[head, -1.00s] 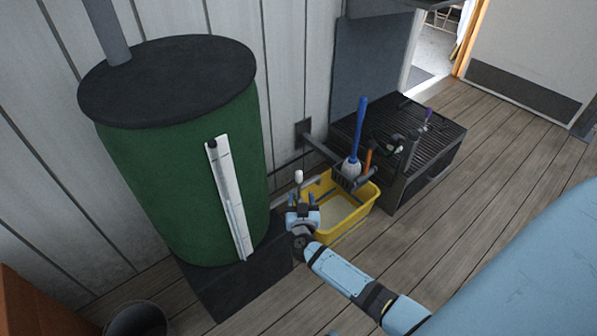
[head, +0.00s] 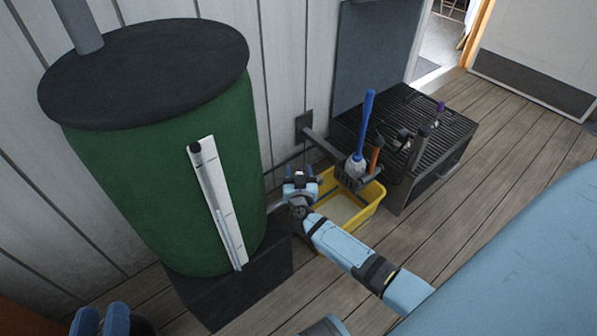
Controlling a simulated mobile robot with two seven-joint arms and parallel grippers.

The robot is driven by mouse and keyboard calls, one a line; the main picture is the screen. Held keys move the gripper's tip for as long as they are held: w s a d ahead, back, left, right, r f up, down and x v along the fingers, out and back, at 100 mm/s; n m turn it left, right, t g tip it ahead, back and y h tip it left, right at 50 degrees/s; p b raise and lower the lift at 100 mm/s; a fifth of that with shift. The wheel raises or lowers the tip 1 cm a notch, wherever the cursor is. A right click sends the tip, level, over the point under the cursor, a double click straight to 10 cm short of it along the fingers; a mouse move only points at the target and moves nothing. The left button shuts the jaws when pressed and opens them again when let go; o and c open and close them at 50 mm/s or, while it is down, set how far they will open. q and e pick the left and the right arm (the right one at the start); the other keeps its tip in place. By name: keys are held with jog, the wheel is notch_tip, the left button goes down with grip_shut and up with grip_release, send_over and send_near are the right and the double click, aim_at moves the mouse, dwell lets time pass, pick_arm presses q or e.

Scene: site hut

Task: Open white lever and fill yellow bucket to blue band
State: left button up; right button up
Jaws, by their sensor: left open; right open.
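The yellow bucket (head: 372,207) stands on the floor to the right of the green barrel (head: 150,165). My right gripper (head: 300,173) is open in front of the barrel's lower right side, at the bucket's left edge. It covers the place of the white lever; a small pale patch shows between the fingers, but I cannot tell whether it is the lever. My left gripper (head: 101,320) is open at the bottom left edge, partly cut off, away from the bucket.
A white level gauge strip (head: 217,200) runs down the barrel, which stands on a black plinth (head: 235,290). A wall rack above the bucket holds a blue-handled brush (head: 363,130). A dark ribbed bench (head: 440,135) stands to the right. Plank floor (head: 500,165) is clear beyond.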

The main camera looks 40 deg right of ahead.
jog(key=shift+c, duration=0.5)
grip_shut()
jog(key=shift+s+f+m+t+h+b, duration=0.1)
jog(key=shift+s+m+t+h+b, duration=0.35)
jog(key=shift+s, duration=0.6)
pick_arm(q)
jog(key=shift+d+f+m+h+b, duration=0.3)
jog(key=shift+d+f+h+b, duration=0.5)
jog(key=shift+b, duration=1.35)
pick_arm(e)
jog(key=shift+s+d+f+m+t+h, duration=0.1)
jog(key=shift+s+f+m+t+h, duration=0.1)
jog(key=shift+s+m+t+h, duration=0.7)
jog(key=shift+s+d+f+m+t+h, duration=0.2)
jog(key=shift+s+m+h, duration=0.35)
jog(key=shift+s+m, duration=0.65)
pick_arm(q)
jog(key=shift+a+f, duration=0.1)
jog(key=shift+a, duration=0.05)
pick_arm(e)
jog(key=shift+s+a+n, duration=0.1)
jog(key=shift+s+n, duration=0.15)
